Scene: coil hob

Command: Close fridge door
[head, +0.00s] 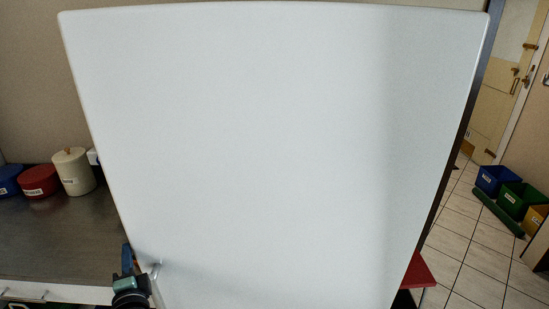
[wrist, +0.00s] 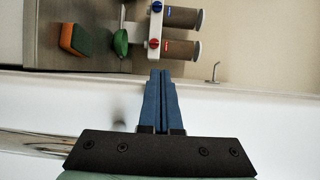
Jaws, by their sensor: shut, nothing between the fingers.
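The fridge door (head: 270,150) is a large white panel that fills most of the head view and hides what is behind it. In the wrist view a white surface, apparently the door (wrist: 290,130), lies behind and beside the fingers. My gripper (head: 127,256) is at the door's lower left edge in the head view, partly cut off by the frame. In the wrist view its blue fingers (wrist: 161,75) are together with nothing between them, reaching across the white edge. I cannot tell whether they touch the door. A shiny metal bar (wrist: 35,143), perhaps a handle, is left of my gripper.
A counter (head: 50,235) at left holds blue, red and cream canisters (head: 74,172). The wrist view shows a sponge (wrist: 80,38), a two-cylinder fixture (wrist: 180,18) and a small metal hook or tap (wrist: 214,72). Coloured bins (head: 518,198) stand on the tiled floor at right.

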